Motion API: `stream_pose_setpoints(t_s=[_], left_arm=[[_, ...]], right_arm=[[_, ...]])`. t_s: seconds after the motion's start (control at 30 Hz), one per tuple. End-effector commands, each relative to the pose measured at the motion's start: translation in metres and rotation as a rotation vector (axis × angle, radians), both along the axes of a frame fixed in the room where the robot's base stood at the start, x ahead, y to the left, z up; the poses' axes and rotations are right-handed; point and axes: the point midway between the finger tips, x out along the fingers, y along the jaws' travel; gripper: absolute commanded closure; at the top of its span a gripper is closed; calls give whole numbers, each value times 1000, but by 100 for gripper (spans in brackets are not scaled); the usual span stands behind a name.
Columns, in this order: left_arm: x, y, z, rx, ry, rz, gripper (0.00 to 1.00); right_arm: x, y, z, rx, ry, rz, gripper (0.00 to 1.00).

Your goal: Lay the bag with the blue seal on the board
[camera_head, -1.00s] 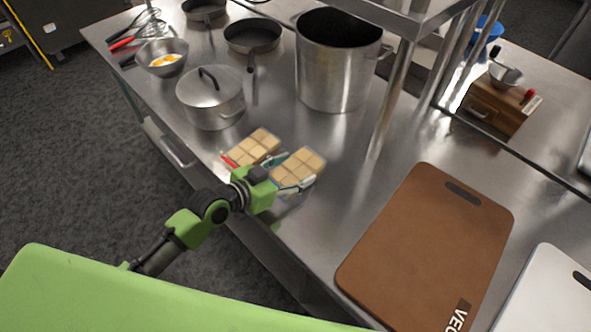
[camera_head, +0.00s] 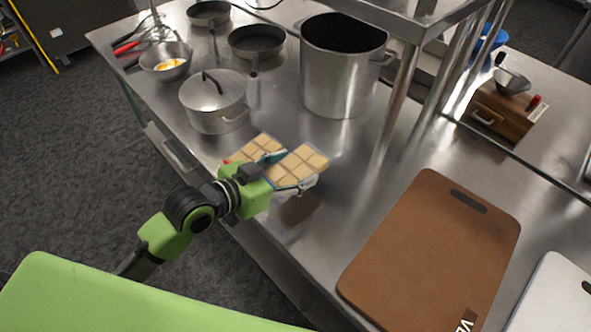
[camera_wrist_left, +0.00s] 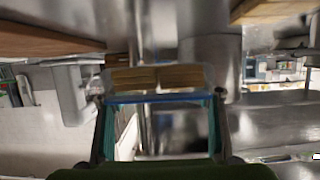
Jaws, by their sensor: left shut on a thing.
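The bag with the blue seal (camera_head: 303,164), a clear pack of tan square pieces, is held in my left gripper (camera_head: 288,186). The gripper is shut on its seal end. In the left wrist view the blue seal (camera_wrist_left: 160,98) lies across between the fingers, with the tan pieces (camera_wrist_left: 158,78) beyond it. The bag appears raised a little above the counter, with a dark reflection below. A similar bag with a red seal (camera_head: 256,146) lies just left of it, partly hidden by my gripper. The brown board (camera_head: 435,240) lies flat and empty to the right. My right gripper is out of view.
A lidded pot (camera_head: 213,103) and a tall stockpot (camera_head: 340,75) stand behind the bags. A shelf post (camera_head: 398,95) rises between the stockpot and the wooden box (camera_head: 502,108). A white board (camera_head: 548,305) lies right of the brown one. Bare steel counter (camera_head: 345,190) separates bag and brown board.

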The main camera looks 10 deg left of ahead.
Motion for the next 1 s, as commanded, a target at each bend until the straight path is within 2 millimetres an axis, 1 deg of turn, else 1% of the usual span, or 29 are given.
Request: stream_pose_setpoints(t_s=[0.03, 0.23, 0.3, 0.37, 0.4, 0.43, 0.6, 0.8, 1.0], left_arm=[[-9, -1, 10, 1, -5, -2, 68], [-53, -1, 27, 0, 0, -1, 68], [-68, -2, 36, 0, 2, -2, 68], [-78, -2, 41, 1, 2, -1, 68], [-81, -2, 46, 1, 4, 1, 68], [-83, -2, 47, 0, 5, 1, 68], [-92, -2, 50, 0, 1, 0, 68], [-97, -2, 50, -1, -1, 0, 68], [-97, 0, 46, 1, 0, -6, 68]], right_arm=[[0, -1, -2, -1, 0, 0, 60], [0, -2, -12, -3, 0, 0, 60], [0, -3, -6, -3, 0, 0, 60], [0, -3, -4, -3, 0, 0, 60], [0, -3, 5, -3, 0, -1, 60], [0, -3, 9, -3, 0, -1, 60], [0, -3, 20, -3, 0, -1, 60], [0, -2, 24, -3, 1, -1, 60], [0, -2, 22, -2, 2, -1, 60]])
